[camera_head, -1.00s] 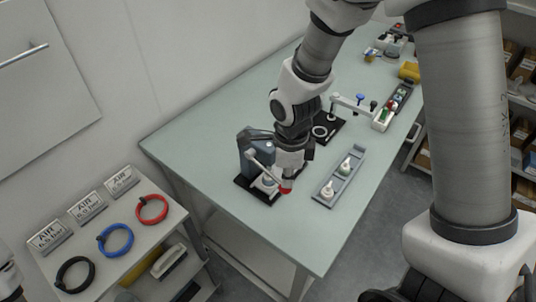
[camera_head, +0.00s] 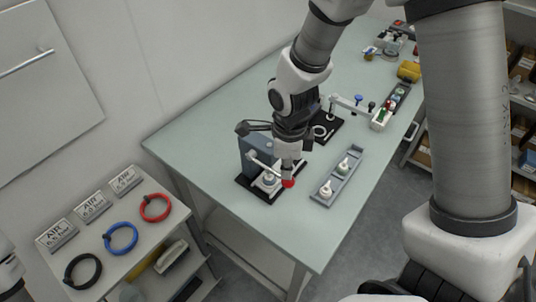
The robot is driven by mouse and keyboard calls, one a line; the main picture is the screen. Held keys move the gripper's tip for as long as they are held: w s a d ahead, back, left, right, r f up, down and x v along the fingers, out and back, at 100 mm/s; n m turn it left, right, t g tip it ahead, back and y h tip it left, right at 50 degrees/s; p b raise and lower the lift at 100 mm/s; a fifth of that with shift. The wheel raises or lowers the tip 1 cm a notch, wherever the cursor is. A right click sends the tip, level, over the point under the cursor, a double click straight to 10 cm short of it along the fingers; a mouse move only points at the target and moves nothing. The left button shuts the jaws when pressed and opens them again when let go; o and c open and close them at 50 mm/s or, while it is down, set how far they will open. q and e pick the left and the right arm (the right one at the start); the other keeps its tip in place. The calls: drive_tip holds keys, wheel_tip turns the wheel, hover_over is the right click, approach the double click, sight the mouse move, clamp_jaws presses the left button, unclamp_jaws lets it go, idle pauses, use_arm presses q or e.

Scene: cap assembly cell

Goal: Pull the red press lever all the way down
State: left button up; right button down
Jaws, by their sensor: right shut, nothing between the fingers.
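The press (camera_head: 257,150), a dark grey-blue frame on a black base, stands near the left end of the green table. Its pale lever (camera_head: 262,165) slopes down to the right and ends in a red knob (camera_head: 289,184). My right gripper (camera_head: 288,177) points down at the knob from above. Its fingers are shut and empty, with their tips at or just above the knob. I cannot tell whether they touch it. A white bottle-like piece (camera_head: 268,178) sits in the press, partly behind the lever.
A black fixture (camera_head: 328,129) with a white ring stands behind my gripper. A low shelf (camera_head: 100,255) with coloured rings stands at left. The front table corner is clear.

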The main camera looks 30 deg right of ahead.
drive_tip(key=shift+s+r+p, duration=0.2)
drive_tip(key=shift+r+p, duration=0.4)
drive_tip(key=shift+r, duration=0.4)
drive_tip(key=shift+s+d+r, duration=0.15)
drive_tip(key=shift+s+r, duration=0.05)
drive_tip(key=shift+r, duration=0.15)
drive_tip(key=shift+w, duration=0.1)
drive_tip(key=shift+r+p, duration=1.45)
drive_tip(key=shift+r, duration=0.05)
drive_tip(key=shift+w, duration=0.1)
drive_tip(key=shift+r+p, duration=0.35)
wheel_tip(320, 180, up, 4)
drive_tip(key=p, duration=0.3)
drive_tip(key=shift+r, duration=0.15)
